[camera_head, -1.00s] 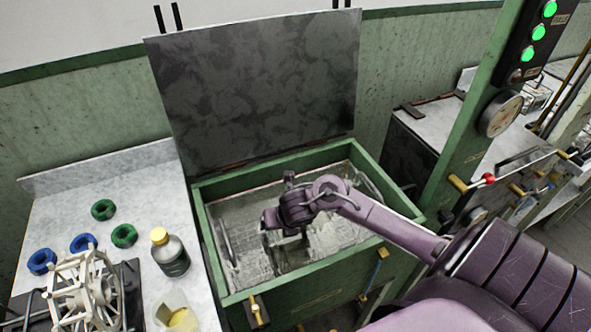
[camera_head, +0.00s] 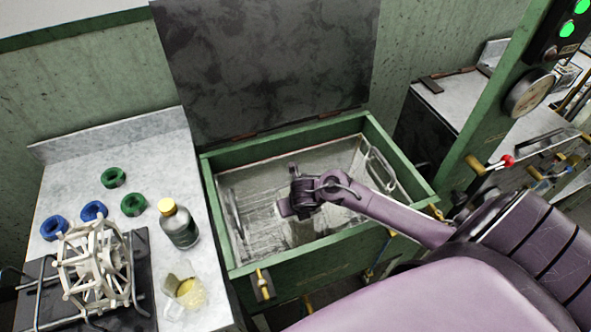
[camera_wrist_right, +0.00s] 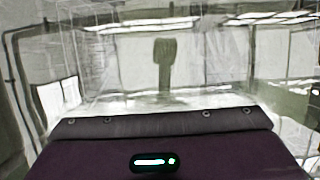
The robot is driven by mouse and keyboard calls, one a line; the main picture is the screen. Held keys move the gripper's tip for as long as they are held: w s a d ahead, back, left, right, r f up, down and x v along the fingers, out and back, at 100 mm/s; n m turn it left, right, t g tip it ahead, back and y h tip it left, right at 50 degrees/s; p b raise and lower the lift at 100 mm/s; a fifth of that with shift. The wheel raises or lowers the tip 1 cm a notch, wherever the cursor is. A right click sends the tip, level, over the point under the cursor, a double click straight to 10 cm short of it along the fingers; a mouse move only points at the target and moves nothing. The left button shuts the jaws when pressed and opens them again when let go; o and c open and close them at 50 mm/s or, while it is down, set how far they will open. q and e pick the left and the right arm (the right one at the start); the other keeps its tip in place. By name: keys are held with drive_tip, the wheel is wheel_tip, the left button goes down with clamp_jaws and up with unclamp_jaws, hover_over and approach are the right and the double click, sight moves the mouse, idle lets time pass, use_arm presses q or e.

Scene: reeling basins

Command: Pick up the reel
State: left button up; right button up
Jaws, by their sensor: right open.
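A pale, cage-like reel (camera_head: 72,262) with spokes stands on a dark stand at the front of the grey counter on the left. My right arm comes in from the right, and my right gripper (camera_head: 300,208) is over the open green basin, well to the right of the reel and apart from it. The gripper is open, with nothing seen in it; its fingertips are hard to make out. The right wrist view shows the basin's pale interior and no reel. My left gripper is not in view.
The green basin (camera_head: 335,250) has its dark lid (camera_head: 270,65) raised behind it and wire loops inside. On the counter (camera_head: 150,150) are blue rings (camera_head: 55,227), green rings (camera_head: 114,177), a dark bottle (camera_head: 180,228) with a yellow cap and a clear beaker (camera_head: 187,297).

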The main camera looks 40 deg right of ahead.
drive_tip(key=c, duration=1.1)
drive_tip(key=shift+c, duration=0.3)
drive_tip(key=shift+r, duration=0.15)
wheel_tip(320, 180, up, 20)
drive_tip(key=p, duration=0.8)
